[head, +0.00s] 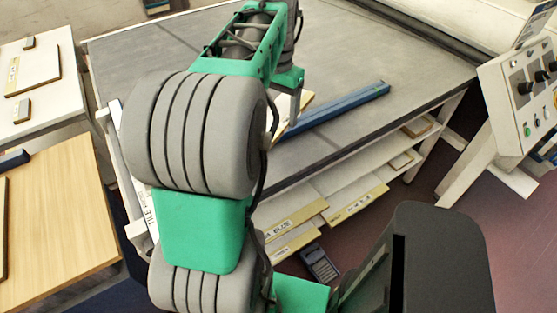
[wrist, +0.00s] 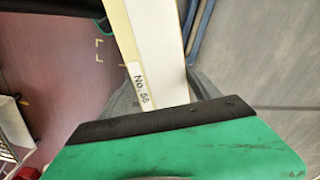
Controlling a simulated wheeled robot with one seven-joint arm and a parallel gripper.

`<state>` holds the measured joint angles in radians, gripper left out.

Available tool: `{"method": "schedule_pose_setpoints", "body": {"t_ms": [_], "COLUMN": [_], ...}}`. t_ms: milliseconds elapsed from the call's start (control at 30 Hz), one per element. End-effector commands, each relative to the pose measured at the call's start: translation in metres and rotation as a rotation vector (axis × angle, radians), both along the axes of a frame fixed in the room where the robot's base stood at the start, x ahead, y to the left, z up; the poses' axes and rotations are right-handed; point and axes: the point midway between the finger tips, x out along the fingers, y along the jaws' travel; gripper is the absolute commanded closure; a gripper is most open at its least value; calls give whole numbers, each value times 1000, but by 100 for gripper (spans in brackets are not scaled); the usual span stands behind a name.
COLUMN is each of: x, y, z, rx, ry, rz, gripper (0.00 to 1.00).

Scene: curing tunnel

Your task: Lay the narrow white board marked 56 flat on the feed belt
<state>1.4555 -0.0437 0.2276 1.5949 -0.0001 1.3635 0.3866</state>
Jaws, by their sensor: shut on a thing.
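The narrow white board marked 56 (wrist: 158,40) runs up from my gripper (wrist: 162,95) in the wrist view, its "No 56" label close to the jaws. The jaws are shut on the board near this end. In the head view my gripper (head: 291,103) is partly hidden by my arm. Only a pale piece of the board (head: 305,103) shows beside it. The long grey surface (head: 370,60), apparently the feed belt, lies under and behind the gripper. I cannot tell whether the board touches it.
A blue bar (head: 335,111) lies on the grey surface close beside the board. The right part of that surface is clear. A control panel (head: 525,90) stands at the right. Shelves below hold several labelled boards (head: 357,203). A wooden table (head: 50,220) is at the left.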

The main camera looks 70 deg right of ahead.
Motion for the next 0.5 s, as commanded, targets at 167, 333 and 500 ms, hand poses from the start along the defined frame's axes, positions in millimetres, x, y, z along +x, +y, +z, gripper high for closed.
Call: {"method": "schedule_pose_setpoints", "body": {"t_ms": [167, 333, 500], "x": [-104, -150, -134], "y": [-8, -3, 1], "z": [-1, -1, -9], "rx": [-2, -1, 0], "ry": [0, 0, 1], "rz": [-300, -435, -449], "gripper": [74, 74, 74]}}
